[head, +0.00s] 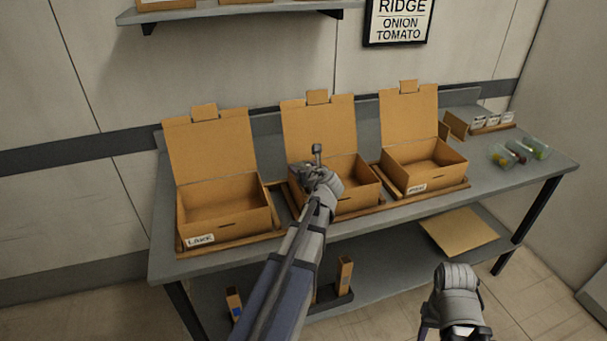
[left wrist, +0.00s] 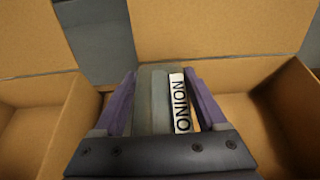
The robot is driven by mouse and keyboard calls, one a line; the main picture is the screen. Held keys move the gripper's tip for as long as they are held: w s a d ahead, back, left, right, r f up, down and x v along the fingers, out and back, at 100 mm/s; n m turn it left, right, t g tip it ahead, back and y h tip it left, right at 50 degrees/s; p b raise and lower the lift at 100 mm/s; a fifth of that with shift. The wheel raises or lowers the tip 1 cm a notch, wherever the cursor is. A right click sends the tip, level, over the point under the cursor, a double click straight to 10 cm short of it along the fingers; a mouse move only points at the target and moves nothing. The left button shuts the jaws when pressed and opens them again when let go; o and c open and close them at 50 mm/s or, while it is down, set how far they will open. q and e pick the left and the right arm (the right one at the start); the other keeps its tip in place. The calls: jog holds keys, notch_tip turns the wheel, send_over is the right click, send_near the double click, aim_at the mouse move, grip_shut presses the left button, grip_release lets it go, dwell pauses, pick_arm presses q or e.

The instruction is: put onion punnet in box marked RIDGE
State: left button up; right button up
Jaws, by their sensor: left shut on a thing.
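My left gripper (head: 318,178) is in front of the middle open box (head: 358,203) and hides part of its front and left side. In the left wrist view the gripper (left wrist: 160,90) is shut on the onion punnet (left wrist: 152,98), a greyish piece with a white ONION label facing the camera. The punnet is above the left part of a box, near the gap to the box on its left. The left box (head: 235,222) is marked LAKE. The right box (head: 425,172) has a label too small to read. The middle box's label is hidden. My right gripper (head: 458,300) hangs low at the right; its fingertips are unclear.
A wall sign (head: 398,22) reads RIDGE, ONION, TOMATO. Clear punnets with coloured contents (head: 518,152) stand at the table's right end, near small labelled items (head: 492,122). The box lids stand open at the back. A flat cardboard sheet (head: 458,231) lies on the lower shelf.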

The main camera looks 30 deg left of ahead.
pick_arm(q)
jog(key=shift+f+b, duration=0.55)
jog(key=shift+b, duration=0.05)
jog(key=o, duration=1.3)
jog(key=shift+s, duration=0.1)
